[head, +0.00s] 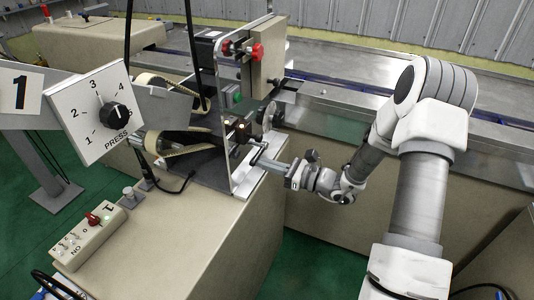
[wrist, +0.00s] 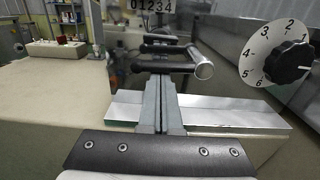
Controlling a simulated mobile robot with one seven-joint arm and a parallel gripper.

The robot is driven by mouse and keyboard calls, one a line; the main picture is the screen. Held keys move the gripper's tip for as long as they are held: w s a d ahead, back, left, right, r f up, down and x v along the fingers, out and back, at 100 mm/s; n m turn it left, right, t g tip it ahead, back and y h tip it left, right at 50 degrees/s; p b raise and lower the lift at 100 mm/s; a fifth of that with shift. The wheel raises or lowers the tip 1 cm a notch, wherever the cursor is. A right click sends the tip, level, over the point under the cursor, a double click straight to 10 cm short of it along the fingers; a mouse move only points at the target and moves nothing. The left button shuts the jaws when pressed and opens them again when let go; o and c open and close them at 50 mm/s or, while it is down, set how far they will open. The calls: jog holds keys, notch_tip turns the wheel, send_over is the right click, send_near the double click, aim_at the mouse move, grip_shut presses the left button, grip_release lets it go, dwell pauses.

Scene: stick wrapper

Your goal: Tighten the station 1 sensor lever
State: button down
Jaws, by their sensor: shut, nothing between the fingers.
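My gripper (head: 258,159) reaches in from the right, low beside the station 1 machine's front plate (head: 241,165). In the wrist view its two grey fingers (wrist: 160,82) lie together, shut and empty. Just past the fingertips is a dark crossbar with a grey round-ended cylinder (wrist: 202,66), possibly the sensor lever; I cannot tell for sure. The fingertips overlap the crossbar in this view, and contact is unclear. In the head view a small block with an orange light (head: 240,125) sits just above the fingertips. The lever itself is hard to pick out there.
A white numbered dial with a black knob (wrist: 290,62) stands right of the fingers. A PRESS dial (head: 117,115), a "1" sign (head: 20,92) and a switch box (head: 88,240) are at left. Red knobs (head: 257,52) sit above. The cabinet top (head: 170,240) is largely clear.

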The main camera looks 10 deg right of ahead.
jog(key=v, duration=0.6)
jog(key=shift+d+p, duration=0.15)
jog(key=shift+p, duration=0.2)
jog(key=shift+s, duration=0.1)
jog(key=s+a+r+n+g+h, duration=0.3)
jog(key=s+r+n+g+h, duration=0.15)
jog(key=s+n, duration=0.45)
jog(key=s+a+r+n+g+h, duration=0.35)
jog(key=s+r+n+g, duration=0.2)
jog(key=s+n, duration=0.25)
jog(key=s+d+r+n+t+h, duration=0.5)
jog(key=s+d+r+n+h, duration=0.2)
notch_tip(320, 180, up, 13)
jog(key=p, duration=1.2)
jog(key=shift+n+t, duration=0.3)
jog(key=shift+n, duration=0.1)
jog(key=shift+w+a, duration=0.1)
